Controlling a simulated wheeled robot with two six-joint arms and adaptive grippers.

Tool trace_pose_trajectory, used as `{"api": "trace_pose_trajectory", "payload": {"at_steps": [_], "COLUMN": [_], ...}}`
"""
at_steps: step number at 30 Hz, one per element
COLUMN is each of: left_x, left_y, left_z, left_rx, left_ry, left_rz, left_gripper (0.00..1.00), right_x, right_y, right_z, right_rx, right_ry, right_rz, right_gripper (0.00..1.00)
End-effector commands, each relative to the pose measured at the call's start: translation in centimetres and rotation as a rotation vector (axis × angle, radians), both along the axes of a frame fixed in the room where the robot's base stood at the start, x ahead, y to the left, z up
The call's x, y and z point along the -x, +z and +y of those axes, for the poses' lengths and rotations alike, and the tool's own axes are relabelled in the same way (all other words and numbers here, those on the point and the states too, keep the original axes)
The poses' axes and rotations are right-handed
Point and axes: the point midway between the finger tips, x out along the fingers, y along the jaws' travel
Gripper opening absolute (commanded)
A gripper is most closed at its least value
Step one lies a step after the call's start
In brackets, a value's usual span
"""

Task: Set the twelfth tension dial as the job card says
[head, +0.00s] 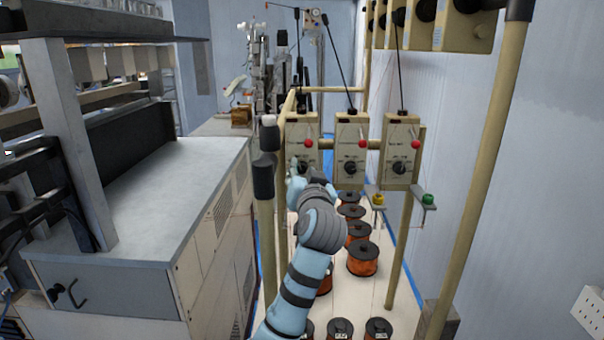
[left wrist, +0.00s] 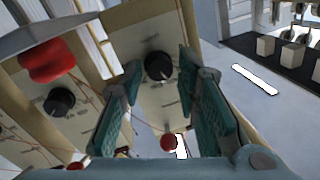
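Three cream tension boxes with black dials hang in a row on a rail in the head view: left box (head: 312,132), middle box (head: 351,133), right box (head: 400,132). My left gripper (head: 298,172) is at the left box, partly hidden by its own wrist. In the left wrist view, its teal fingers are open, with a black dial (left wrist: 158,66) ahead between them; contact cannot be told. A red knob (left wrist: 168,142) shows below this dial. The neighbouring box's dial (left wrist: 59,101) shows at left. Dial marks are too blurred to read. My right gripper is not in view.
Several copper wire spools (head: 362,259) stand below the boxes. A grey machine cabinet (head: 150,190) fills the left. A cream post (head: 485,170) rises at right.

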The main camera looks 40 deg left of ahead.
Motion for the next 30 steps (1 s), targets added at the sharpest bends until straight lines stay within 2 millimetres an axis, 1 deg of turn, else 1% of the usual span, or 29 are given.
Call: {"api": "trace_pose_trajectory", "payload": {"at_steps": [1,4,8,11,13,16,23,24,27,30], "left_x": [0.0,0.0,0.0,0.1,0.1,0.1,0.2,0.2,0.2,0.2], "left_y": [0.0,0.0,0.0,0.3,0.2,-0.1,-0.2,-0.2,-0.2,-0.2], "left_z": [0.0,0.0,0.1,0.1,0.1,0.2,0.2,0.2,0.2,0.2], "left_rx": [0.0,0.0,-0.008,-0.102,-0.199,-0.275,-0.28,-0.28,-0.28,-0.28], "left_ry": [0.0,0.0,0.001,0.001,0.001,0.002,0.004,0.004,0.004,0.004], "left_rz": [0.0,0.0,0.008,0.082,0.158,0.213,0.213,0.212,0.212,0.211], "left_gripper": [0.17,0.01,0.0,0.0,0.0,0.0,0.0,0.28,0.42,0.42], "right_x": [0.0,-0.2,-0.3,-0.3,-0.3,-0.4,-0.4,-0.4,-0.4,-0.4], "right_y": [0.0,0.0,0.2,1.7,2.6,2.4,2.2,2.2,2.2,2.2], "right_z": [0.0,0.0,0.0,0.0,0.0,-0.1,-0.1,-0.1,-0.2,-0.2], "right_rx": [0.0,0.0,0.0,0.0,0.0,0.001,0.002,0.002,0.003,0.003], "right_ry": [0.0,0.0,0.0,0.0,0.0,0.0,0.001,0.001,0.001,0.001], "right_rz": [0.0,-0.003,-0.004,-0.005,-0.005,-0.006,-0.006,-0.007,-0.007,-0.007], "right_gripper": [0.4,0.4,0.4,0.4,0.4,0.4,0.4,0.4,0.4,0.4]}}
